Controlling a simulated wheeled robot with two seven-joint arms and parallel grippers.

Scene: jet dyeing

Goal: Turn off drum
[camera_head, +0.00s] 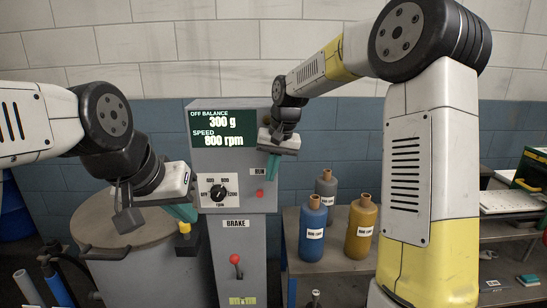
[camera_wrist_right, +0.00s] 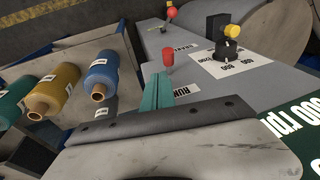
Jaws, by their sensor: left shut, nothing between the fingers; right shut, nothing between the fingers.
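The grey control cabinet (camera_head: 245,268) has a green display (camera_head: 223,128) reading off balance 300 g and speed 800 rpm. Below the display is a black speed dial (camera_head: 218,193), also in the right wrist view (camera_wrist_right: 228,51). A red button (camera_head: 260,193) sits under the RUN label; it shows in the right wrist view (camera_wrist_right: 168,56). A red-knobbed brake lever (camera_head: 235,260) is lower down. My left gripper (camera_head: 184,213) is shut and empty, left of the dial, above the round-topped drum (camera_head: 110,222). My right gripper (camera_head: 273,167) is shut and empty, above the button and apart from it.
Blue (camera_head: 313,232), grey (camera_head: 326,185) and yellow (camera_head: 361,228) bottles stand on a bench right of the cabinet. A tiled wall is behind.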

